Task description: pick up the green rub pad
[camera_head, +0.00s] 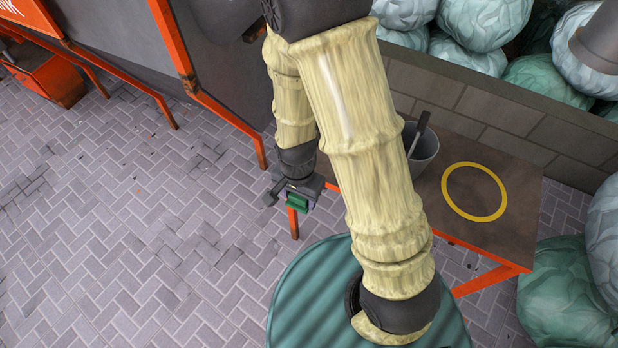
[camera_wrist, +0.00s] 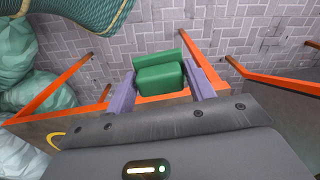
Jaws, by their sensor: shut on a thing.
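The green rub pad (camera_wrist: 161,78) is between the two fingers of my gripper (camera_wrist: 162,88) in the wrist view. The fingers are shut on it, one on each side. In the head view my gripper (camera_head: 297,197) hangs at the left end of the table, and a bit of the green pad (camera_head: 298,203) shows at its jaws. The pad appears held clear in the air, beside the table's edge. Much of it is hidden by the gripper in the head view.
A brown table (camera_head: 512,215) with orange legs stands behind my arm. It bears a grey bucket (camera_head: 424,155) with a dark handle sticking out and a yellow ring mark (camera_head: 474,216). Green and pale bundles (camera_head: 562,290) lie at right. Open paving (camera_head: 120,220) is at left.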

